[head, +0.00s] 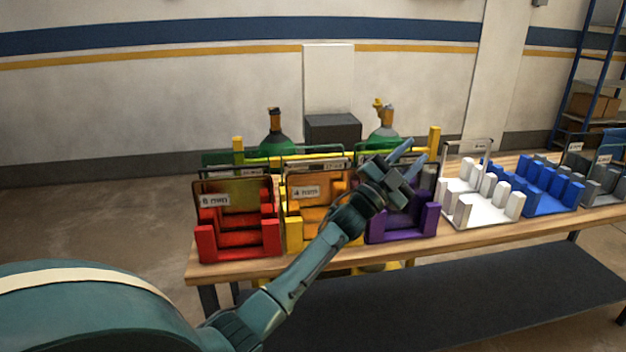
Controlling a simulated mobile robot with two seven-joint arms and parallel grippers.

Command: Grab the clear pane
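A clear pane (455,155) with a thin dark edge and a small label stands upright at the back of the white rack (492,212). My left gripper (412,155) is in front of and above the purple rack (430,218), to the left of the clear pane. Its two blue-grey fingers point up and to the right, spread apart with nothing visible between them. The gripper and wrist partly hide the pane in the purple rack. My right gripper is not in view.
A tinted pane labelled 6 mm (240,193) stands in the red rack (240,240). Another labelled 4 mm (306,191) stands in the yellow-orange rack (292,232). Blue (548,192) and grey racks (601,185) fill the table's right. Gas cylinders (276,135) stand behind.

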